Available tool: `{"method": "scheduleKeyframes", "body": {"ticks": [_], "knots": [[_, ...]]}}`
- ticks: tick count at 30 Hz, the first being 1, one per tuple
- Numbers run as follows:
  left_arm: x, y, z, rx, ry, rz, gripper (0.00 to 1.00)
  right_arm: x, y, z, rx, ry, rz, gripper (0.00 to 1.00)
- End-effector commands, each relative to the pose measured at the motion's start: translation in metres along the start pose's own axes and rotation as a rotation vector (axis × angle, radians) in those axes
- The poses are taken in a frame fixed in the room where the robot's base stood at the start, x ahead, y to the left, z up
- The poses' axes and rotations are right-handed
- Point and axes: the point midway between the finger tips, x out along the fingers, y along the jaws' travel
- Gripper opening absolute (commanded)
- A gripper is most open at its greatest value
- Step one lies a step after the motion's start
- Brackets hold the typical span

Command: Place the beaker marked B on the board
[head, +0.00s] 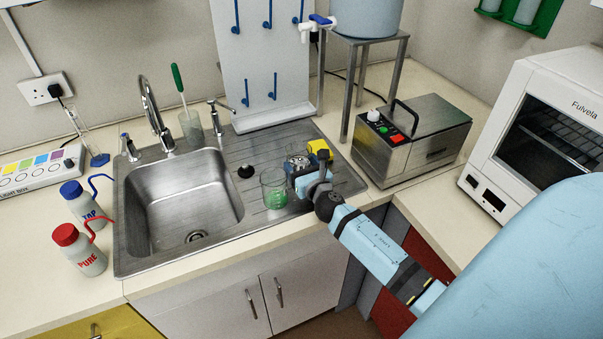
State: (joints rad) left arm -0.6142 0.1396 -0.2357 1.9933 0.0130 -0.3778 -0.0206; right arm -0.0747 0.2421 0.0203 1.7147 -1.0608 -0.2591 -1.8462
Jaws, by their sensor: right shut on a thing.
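A clear glass beaker (274,189) with green in its lower part is at the ridged draining board (325,204) right of the sink. I cannot read a letter B on it. My right gripper (289,184) reaches in from the right and is shut on this beaker at its right side. The beaker looks upright and low over the board; I cannot tell whether its base touches. The gripper hides part of the beaker's right side. My left gripper is not in view.
The steel sink basin (185,205) lies left of the beaker, with a black stopper (246,171) behind it. A white peg panel (262,75) stands at the back. A steel bath (411,140) stands right. Wash bottles (80,250) stand left. Another glass (190,130) holds a green-handled brush.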

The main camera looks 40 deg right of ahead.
Motion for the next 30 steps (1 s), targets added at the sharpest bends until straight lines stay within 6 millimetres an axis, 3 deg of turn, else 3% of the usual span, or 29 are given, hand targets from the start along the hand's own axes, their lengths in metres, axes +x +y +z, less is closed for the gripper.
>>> {"method": "scheduleKeyframes", "body": {"ticks": [1, 3, 15, 16, 17, 28, 30], "knots": [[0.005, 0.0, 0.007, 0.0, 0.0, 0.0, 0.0, 0.0, 0.0, -0.013, 0.004, 0.001, -0.003, 0.43], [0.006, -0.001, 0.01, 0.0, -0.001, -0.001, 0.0, 0.0, 0.0, -0.02, 0.003, 0.001, -0.003, 0.43], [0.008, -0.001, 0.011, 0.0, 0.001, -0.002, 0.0, 0.0, 0.0, -0.024, -0.001, 0.0, 0.0, 0.43], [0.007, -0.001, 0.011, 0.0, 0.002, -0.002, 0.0, 0.0, 0.0, -0.025, -0.001, 0.001, 0.0, 0.74], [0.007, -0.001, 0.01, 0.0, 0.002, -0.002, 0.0, 0.0, 0.0, -0.024, 0.0, 0.001, 0.0, 0.81], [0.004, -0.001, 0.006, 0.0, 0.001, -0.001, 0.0, 0.0, 0.0, -0.018, 0.0, 0.001, -0.001, 0.82], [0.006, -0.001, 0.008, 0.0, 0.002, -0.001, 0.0, -0.009, 0.0, -0.022, -0.001, 0.003, 0.0, 0.82]]}}
